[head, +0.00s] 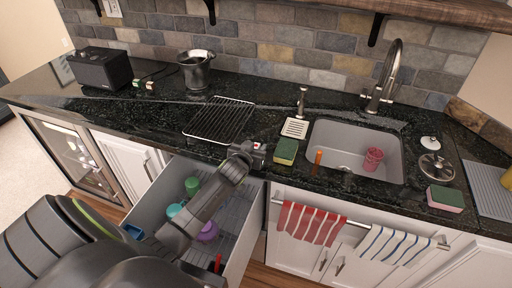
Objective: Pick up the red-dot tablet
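A small white block with a red spot (257,146), which looks like the red-dot tablet, shows at the fingertips of my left gripper (256,152). The gripper is at the front edge of the dark counter, between the black wire rack and the green sponge. The dark fingers hide part of the block, and I cannot tell whether they are closed on it or only beside it. My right gripper is not in view.
A black wire rack (220,120), a green sponge (286,149) and a sink (337,142) with a pink cup (373,159) are near. An open drawer (167,177) holds colored cups below my arm. Two small blocks (143,84) lie by the black speaker (100,68).

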